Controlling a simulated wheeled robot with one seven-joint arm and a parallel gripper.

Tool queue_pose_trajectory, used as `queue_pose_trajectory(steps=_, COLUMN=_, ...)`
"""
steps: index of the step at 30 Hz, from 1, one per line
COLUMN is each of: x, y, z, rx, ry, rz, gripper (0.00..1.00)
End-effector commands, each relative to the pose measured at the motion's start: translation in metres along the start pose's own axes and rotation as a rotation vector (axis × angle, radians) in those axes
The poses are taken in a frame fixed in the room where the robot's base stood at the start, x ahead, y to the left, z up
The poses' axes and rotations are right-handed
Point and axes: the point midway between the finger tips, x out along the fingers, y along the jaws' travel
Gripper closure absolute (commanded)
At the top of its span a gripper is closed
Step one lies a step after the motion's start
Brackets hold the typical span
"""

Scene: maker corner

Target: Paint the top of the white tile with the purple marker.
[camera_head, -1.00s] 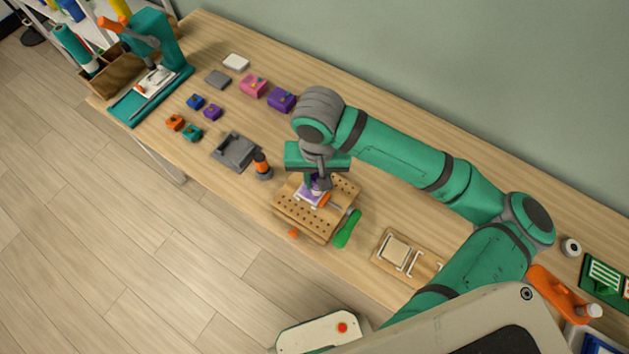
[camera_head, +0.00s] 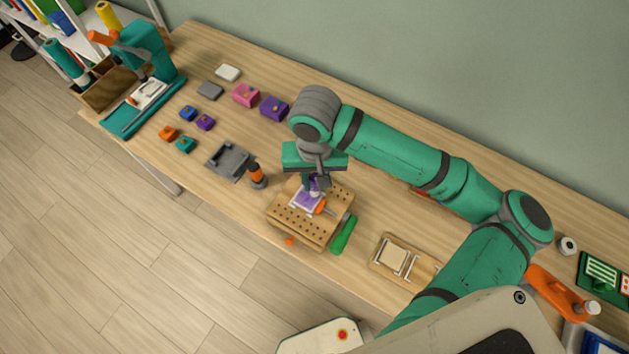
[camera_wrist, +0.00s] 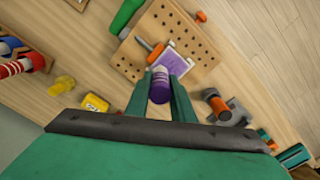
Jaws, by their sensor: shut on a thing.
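My gripper (camera_wrist: 160,88) is shut on the purple marker (camera_wrist: 160,82), with one finger on each side of it. In the head view the marker (camera_head: 314,184) points down over the tile, partly hidden by my gripper (camera_head: 313,178). The white tile (camera_wrist: 184,56) lies on a wooden board with holes. Purple covers much of its top, and white shows along its edges. The tile also shows in the head view (camera_head: 300,203). I cannot tell whether the marker's tip touches it.
The holed board (camera_head: 283,216) has an orange clamp (camera_head: 321,208) beside the tile and a green handle (camera_head: 344,235). A dark grey tray (camera_head: 228,158) and an orange-black cylinder (camera_head: 257,176) stand to the left. Coloured blocks (camera_head: 245,95) lie farther back.

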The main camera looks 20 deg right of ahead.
Motion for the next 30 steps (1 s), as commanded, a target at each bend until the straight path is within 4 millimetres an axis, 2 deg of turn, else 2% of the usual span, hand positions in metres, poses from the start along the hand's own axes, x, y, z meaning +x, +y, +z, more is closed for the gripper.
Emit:
queue_pose_trajectory(steps=21, x=-0.049, y=0.0, z=0.0, rx=-0.002, ry=0.001, rz=0.001, gripper=0.97)
queue_pose_trajectory(steps=30, x=-0.054, y=0.0, z=0.001, rx=-0.001, ry=-0.001, rz=-0.001, gripper=0.97)
